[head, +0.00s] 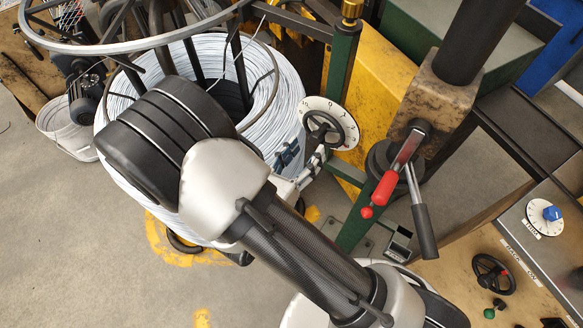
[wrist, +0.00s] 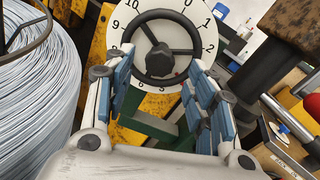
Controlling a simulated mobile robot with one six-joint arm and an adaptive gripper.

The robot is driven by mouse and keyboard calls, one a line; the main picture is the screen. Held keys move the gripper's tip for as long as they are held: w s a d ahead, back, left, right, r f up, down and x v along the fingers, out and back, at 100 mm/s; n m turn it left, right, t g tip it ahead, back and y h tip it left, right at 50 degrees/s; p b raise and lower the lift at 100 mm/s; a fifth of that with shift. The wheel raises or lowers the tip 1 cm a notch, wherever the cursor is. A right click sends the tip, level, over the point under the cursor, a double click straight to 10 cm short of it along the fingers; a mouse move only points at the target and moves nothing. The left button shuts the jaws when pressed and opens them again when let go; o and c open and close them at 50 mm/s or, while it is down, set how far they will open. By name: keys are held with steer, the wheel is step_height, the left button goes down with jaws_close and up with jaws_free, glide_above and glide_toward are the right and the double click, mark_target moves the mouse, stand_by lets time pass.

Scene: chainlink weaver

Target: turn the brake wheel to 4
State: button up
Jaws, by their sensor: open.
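The brake wheel (head: 324,128) is a black three-spoked handwheel in front of a round white numbered dial (head: 348,113). In the wrist view the wheel (wrist: 160,14) is face-on at the top centre, and the dial (wrist: 211,47) shows 0, 1 and 2 at the upper right and 10 at the upper left. Part of the dial's lower edge is hidden by the fingers. I cannot tell which number the wheel is set to. My gripper (wrist: 160,70) is open and empty, its blue-padded fingers on either side of the wheel's lower part. It also shows just below the wheel in the head view (head: 305,165).
A large coil of white wire (head: 275,115) stands left of the wheel. A green post (head: 342,65) rises beside the dial. Right of it are a red-handled lever (head: 384,188), a blue knob (head: 551,213) and another black handwheel (head: 492,273). Floor is free at lower left.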

steer(key=v, duration=0.6)
steer(key=shift+s+a, duration=0.2)
steer(key=shift+s, duration=0.1)
